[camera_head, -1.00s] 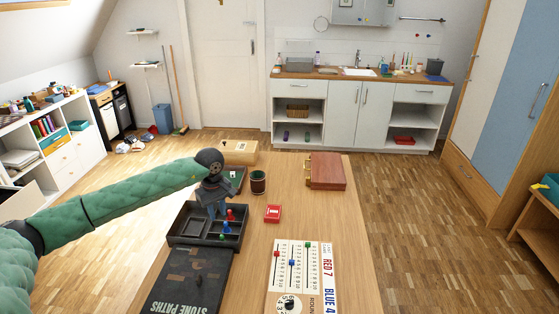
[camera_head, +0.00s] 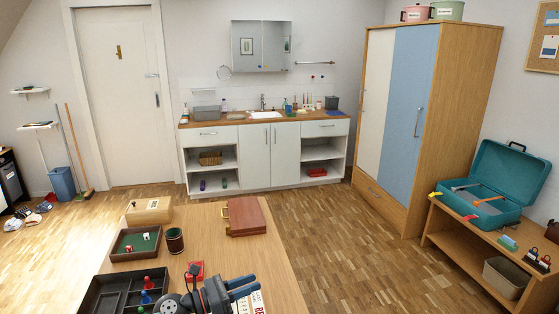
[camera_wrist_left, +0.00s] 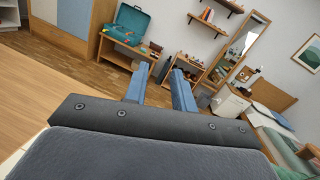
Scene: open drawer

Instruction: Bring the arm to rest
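My left gripper (camera_head: 243,287) is at the bottom of the head view, over the near part of the wooden table (camera_head: 225,223). Its blue fingers point to the right and stand apart. In the left wrist view the two blue fingers (camera_wrist_left: 160,90) are apart with nothing between them. The gripper covers part of the white score board (camera_head: 258,302). My right gripper is in neither view.
A teal toolbox (camera_head: 510,175) stands on a right-hand bench.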

